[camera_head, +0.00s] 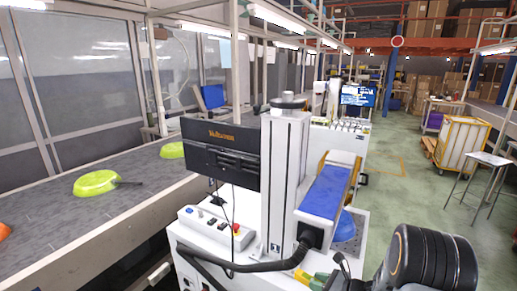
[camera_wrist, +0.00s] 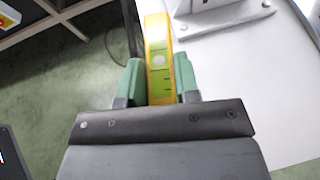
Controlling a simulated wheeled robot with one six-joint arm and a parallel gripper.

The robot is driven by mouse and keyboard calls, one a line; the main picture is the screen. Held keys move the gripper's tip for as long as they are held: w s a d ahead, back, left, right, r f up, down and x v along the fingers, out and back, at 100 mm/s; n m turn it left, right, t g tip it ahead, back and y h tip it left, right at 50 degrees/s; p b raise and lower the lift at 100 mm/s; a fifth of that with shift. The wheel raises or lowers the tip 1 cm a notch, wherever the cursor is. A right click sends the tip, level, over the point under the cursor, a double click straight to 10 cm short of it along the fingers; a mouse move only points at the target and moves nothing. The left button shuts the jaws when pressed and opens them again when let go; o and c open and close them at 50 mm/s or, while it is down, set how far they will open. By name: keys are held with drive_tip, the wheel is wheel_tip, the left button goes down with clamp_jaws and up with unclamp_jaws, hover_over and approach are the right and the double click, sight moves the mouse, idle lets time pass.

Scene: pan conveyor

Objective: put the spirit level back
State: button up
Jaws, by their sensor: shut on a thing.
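The spirit level (camera_wrist: 157,50) is a narrow yellow bar with a lime-green face and dark marks. In the wrist view it stands lengthwise between the two green fingers of my gripper (camera_wrist: 159,78), which is shut on it. Its near end is hidden behind the dark gripper body. The level's far end lies over the edge of a white surface (camera_wrist: 225,80); I cannot tell whether they touch. In the head view, a yellow bit of the level (camera_head: 302,275) shows at the bottom beside my gripper (camera_head: 314,280), close to the white machine's front.
The white machine (camera_head: 205,248) carries a column, a black monitor (camera_head: 221,153) and a control box with buttons (camera_head: 215,229). The conveyor (camera_head: 50,225) with green pans (camera_head: 96,183) runs at left. Green floor (camera_head: 400,190) is open at right, before a yellow-framed cart (camera_head: 463,145).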

drive_tip(key=shift+a+f, duration=0.15)
drive_tip(key=shift+a, duration=0.6)
drive_tip(key=shift+w+a+f, duration=0.1)
drive_tip(key=shift+a, duration=0.1)
drive_tip(key=shift+w+d+m+t+h, duration=0.2)
drive_tip(key=shift+m+t+h, duration=0.45)
drive_tip(key=shift+t, duration=0.25)
drive_tip(key=shift+s+d+f+m+t+h, duration=0.1)
drive_tip(key=shift+m+t+h, duration=0.25)
drive_tip(key=shift+m+h, duration=0.25)
drive_tip(key=shift+s+d+f+m+t+h, duration=0.1)
drive_tip(key=shift+m+t+h, duration=0.3)
drive_tip(key=shift+m, duration=0.25)
drive_tip(key=shift+a+m+h, duration=0.15)
drive_tip(key=shift+m+h, duration=0.15)
drive_tip(key=shift+h, duration=0.05)
drive_tip(key=shift+s+a+r, duration=0.15)
drive_tip(key=shift+s+a, duration=0.05)
drive_tip(key=shift+a, duration=0.05)
drive_tip(key=shift+a+r, duration=0.1)
drive_tip(key=shift+a, duration=0.2)
